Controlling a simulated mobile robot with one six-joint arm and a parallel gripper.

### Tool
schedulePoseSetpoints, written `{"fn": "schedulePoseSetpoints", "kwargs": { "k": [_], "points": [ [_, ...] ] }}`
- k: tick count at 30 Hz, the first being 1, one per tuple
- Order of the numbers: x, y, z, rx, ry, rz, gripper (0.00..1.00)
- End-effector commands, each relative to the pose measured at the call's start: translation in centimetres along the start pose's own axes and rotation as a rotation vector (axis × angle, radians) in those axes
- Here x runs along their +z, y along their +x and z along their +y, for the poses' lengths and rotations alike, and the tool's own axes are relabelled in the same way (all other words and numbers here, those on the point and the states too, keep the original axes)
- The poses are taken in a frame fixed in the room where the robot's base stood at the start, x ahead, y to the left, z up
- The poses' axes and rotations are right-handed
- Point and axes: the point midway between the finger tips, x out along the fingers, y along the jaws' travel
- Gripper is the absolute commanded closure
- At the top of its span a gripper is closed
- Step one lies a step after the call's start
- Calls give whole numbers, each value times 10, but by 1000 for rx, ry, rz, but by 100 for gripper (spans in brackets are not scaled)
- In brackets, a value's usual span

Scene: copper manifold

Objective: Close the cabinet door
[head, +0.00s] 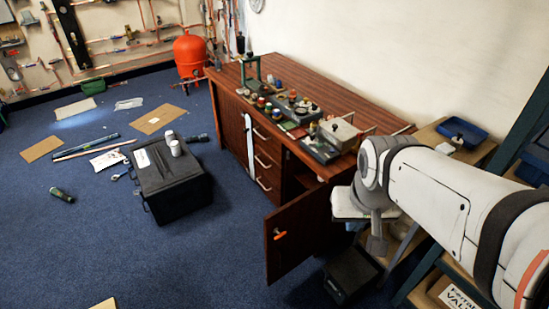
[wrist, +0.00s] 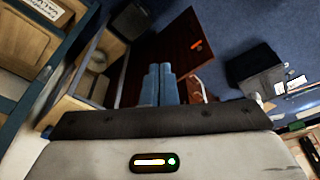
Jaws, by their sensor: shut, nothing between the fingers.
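The wooden cabinet (head: 228,112) stands along the wall, and its door (head: 297,240) at the near end is swung open into the room. An orange handle (head: 279,234) is on the door's face. In the wrist view the door (wrist: 160,48) lies beyond my fingers, with the orange handle (wrist: 196,45) near its far side. My gripper (wrist: 160,68) is shut and empty, its two blue-grey fingers side by side and pointing toward the door. In the head view my gripper (head: 377,243) is to the right of the open door; whether it touches the door cannot be told.
A black case (head: 175,190) with white cups stands on the blue carpet left of the door. Tools and small items crowd the cabinet top. A dark box (head: 352,272) sits on the floor below my gripper. Shelving (head: 470,150) stands close at the right.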

Motion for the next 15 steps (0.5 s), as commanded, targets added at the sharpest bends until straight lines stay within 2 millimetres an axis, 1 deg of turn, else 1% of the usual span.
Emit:
{"fn": "schedulePoseSetpoints", "kwargs": {
  "k": [1,2,5,6,8,9,11,12,14,15],
  "points": [
    [-6,14,6,15,36,8,100],
    [-12,23,8,24,61,21,100],
    [-37,60,14,50,160,84,100],
    [-48,77,15,53,205,116,100],
    [-64,104,16,45,270,164,100],
    [-73,122,14,31,312,195,100],
    [-86,149,10,-3,374,237,100],
    [-92,167,6,-34,414,261,100],
    [-100,193,-2,-91,478,288,100],
    [-103,211,-10,-139,516,297,100]
  ]
}}
